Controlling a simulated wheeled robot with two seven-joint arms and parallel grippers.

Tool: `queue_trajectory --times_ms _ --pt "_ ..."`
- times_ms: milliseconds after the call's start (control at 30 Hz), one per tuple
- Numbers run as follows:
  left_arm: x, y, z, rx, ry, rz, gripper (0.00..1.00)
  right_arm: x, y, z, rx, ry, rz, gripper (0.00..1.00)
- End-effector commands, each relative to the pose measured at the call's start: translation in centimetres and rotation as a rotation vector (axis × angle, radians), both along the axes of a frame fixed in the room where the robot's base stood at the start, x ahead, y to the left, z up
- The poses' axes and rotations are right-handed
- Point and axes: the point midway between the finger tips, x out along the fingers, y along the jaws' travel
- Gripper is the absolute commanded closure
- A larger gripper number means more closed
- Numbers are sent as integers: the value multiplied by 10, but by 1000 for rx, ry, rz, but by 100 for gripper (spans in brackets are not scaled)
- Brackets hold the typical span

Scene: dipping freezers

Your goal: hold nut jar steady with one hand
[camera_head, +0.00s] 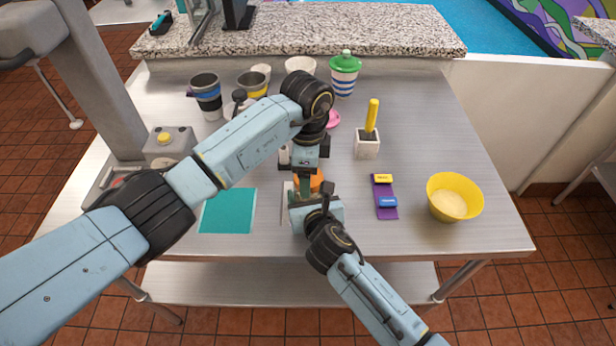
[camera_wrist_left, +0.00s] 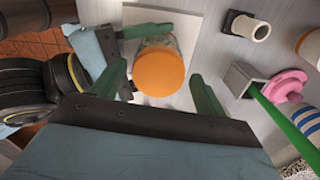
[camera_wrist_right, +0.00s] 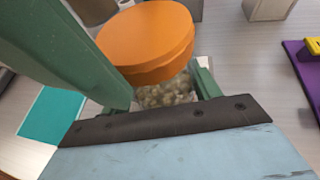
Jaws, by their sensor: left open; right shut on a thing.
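The nut jar has an orange lid (camera_head: 316,181) and a clear body with pale nuts (camera_wrist_right: 165,95) showing in the right wrist view. It stands upright on a white square (camera_wrist_left: 188,22), mostly hidden by my arms in the head view. My right gripper (camera_wrist_right: 165,88) is shut on the jar's body below the lid, one finger on each side. My left gripper (camera_wrist_left: 155,82) is open above the jar, its fingers apart on either side of the lid (camera_wrist_left: 159,71) with visible gaps.
A teal mat (camera_head: 228,211) lies left of the jar. A purple strip (camera_head: 386,212) with yellow and blue pieces and a yellow bowl (camera_head: 466,187) are to the right. A white holder (camera_head: 367,149), a green-lidded cup (camera_head: 345,80) and several other cups stand behind. The front right table is clear.

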Motion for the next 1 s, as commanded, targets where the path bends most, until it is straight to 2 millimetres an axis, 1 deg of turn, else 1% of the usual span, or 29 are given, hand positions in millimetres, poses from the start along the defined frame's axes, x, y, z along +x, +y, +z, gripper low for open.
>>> queue_trajectory --times_ms 67,300,400,667,900,1000 --pt "0 0 0 1 -1 -25 26 0 0 -1 -1 2 0 78" --pt "1 0 0 2 -3 -268 26 0 0 -1 -1 2 0 78" --pt "1 -1 0 0 -2 -301 26 0 0 -1 -1 2 0 78" --pt "1 -1 0 0 -2 -312 26 0 0 -1 -1 1 0 78" --pt "1 -1 0 3 -5 -550 26 0 0 -1 -1 1 -1 78" --pt "1 -1 0 1 -5 -597 26 0 0 0 -1 1 -1 78"
